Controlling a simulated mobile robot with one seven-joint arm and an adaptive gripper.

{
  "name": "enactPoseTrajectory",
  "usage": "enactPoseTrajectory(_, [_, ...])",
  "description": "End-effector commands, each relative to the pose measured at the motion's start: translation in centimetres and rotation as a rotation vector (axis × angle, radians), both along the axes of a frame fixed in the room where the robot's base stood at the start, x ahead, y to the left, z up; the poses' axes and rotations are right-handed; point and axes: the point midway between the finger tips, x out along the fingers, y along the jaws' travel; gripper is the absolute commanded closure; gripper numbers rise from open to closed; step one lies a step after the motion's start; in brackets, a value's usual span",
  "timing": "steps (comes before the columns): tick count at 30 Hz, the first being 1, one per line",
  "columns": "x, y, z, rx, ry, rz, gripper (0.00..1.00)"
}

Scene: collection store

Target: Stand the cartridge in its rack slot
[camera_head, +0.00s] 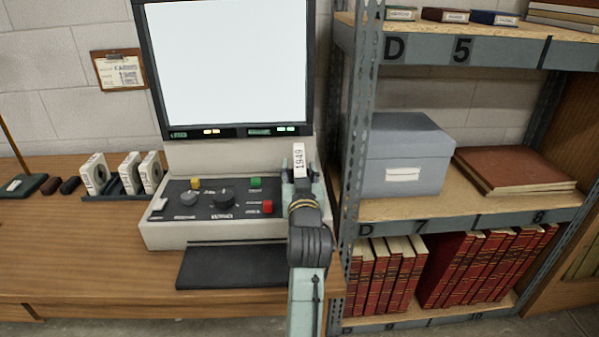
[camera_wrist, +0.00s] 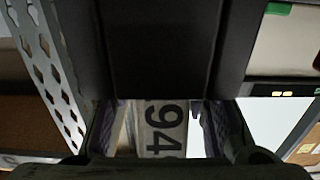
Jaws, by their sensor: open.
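A white cartridge with a label reading 1949 (camera_head: 299,158) stands at the right end of the grey reader machine, between my gripper's fingers. My gripper (camera_head: 300,172) is open around it; the fingers hide its lower part, and I cannot tell whether they touch it or what supports it. In the wrist view the label (camera_wrist: 160,128), partly readable as "94", shows between the two fingertips (camera_wrist: 152,122). The dark rack (camera_head: 127,194) stands on the desk left of the machine. It holds white cartridges, with a gap between the leftmost one (camera_head: 94,173) and the middle one (camera_head: 130,172).
The reader (camera_head: 215,229) has knobs, coloured buttons and a large bright screen (camera_head: 228,65) above. A black pad (camera_head: 230,267) lies in front. A metal shelf post (camera_head: 354,160) stands close right of my arm, with a grey box (camera_head: 400,150) behind. The desk's left front is clear.

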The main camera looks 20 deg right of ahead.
Motion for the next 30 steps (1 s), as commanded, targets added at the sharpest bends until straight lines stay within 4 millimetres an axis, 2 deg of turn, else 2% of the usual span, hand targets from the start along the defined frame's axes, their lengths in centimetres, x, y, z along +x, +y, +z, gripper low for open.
enactPoseTrajectory(2, [0.0,0.0,-0.6,-0.001,-0.001,-0.001,0.59])
enactPoseTrajectory(13, [-8.3,2.1,-0.5,-0.002,-0.003,-0.002,0.59])
enactPoseTrajectory(14, [-8.4,2.2,0.0,0.001,0.002,-0.001,0.59])
enactPoseTrajectory(21, [-10.0,2.6,-0.2,0.001,0.001,0.000,0.59])
enactPoseTrajectory(30, [-10.5,2.8,-0.4,-0.002,-0.002,0.000,0.59])
